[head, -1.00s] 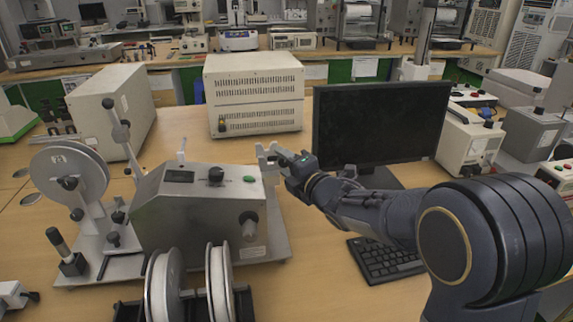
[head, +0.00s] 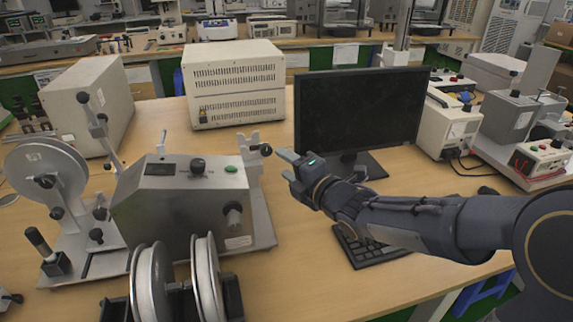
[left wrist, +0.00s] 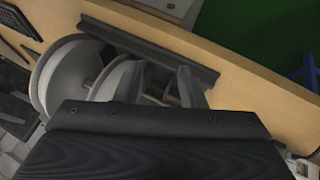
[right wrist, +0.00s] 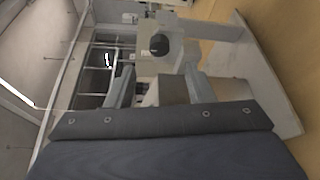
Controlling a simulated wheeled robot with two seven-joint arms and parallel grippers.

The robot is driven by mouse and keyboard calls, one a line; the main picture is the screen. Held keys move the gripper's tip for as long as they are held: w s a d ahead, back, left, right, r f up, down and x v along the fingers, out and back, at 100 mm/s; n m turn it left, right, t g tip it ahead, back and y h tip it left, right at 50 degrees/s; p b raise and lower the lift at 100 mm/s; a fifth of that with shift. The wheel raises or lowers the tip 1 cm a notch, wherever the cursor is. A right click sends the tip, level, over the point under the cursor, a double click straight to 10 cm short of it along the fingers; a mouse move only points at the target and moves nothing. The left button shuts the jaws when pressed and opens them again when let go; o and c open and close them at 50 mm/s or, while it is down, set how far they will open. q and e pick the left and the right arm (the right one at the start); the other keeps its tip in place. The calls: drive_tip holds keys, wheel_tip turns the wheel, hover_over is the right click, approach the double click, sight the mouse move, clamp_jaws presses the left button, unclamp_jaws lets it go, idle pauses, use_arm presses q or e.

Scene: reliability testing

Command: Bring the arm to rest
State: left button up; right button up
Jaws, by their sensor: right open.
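My right gripper (head: 283,163) is open and empty in the head view, just right of the grey metal winding machine (head: 165,215) and in front of the monitor. A gap shows between it and the black ball knob (head: 266,150) on the machine's right bracket. In the right wrist view its two fingers (right wrist: 157,85) are apart, with the knob (right wrist: 160,44) beyond them. My left gripper is outside the head view. In the left wrist view its fingers (left wrist: 157,84) are apart with nothing held, above or near the white spools (left wrist: 68,65) and their dark rail; the exact distance cannot be told.
A black monitor (head: 358,108) and a keyboard (head: 368,247) stand beside and below my right forearm. A beige box (head: 234,88) stands behind the machine. Spools (head: 152,285) sit at the table's front. Bare tabletop (head: 290,260) lies right of the machine.

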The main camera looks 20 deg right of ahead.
drive_tip(key=s+d+f+m+g+h, duration=0.3)
drive_tip(key=s+d+f+m, duration=0.35)
drive_tip(key=m, duration=0.55)
drive_tip(key=s+a+f+m+g, duration=0.1)
drive_tip(key=s+f+m+g, duration=0.15)
drive_tip(key=s+m, duration=0.65)
drive_tip(key=s+f+m+g, duration=0.2)
drive_tip(key=s+m+g, duration=0.25)
drive_tip(key=s, duration=0.85)
wheel_tip(320, 180, up, 13)
drive_tip(key=s+p, duration=0.1)
drive_tip(key=p, duration=1.1)
drive_tip(key=shift+s+a+f+m+p, duration=0.2)
drive_tip(key=shift+s+a+m+p, duration=0.1)
drive_tip(key=shift+a+m+p, duration=0.05)
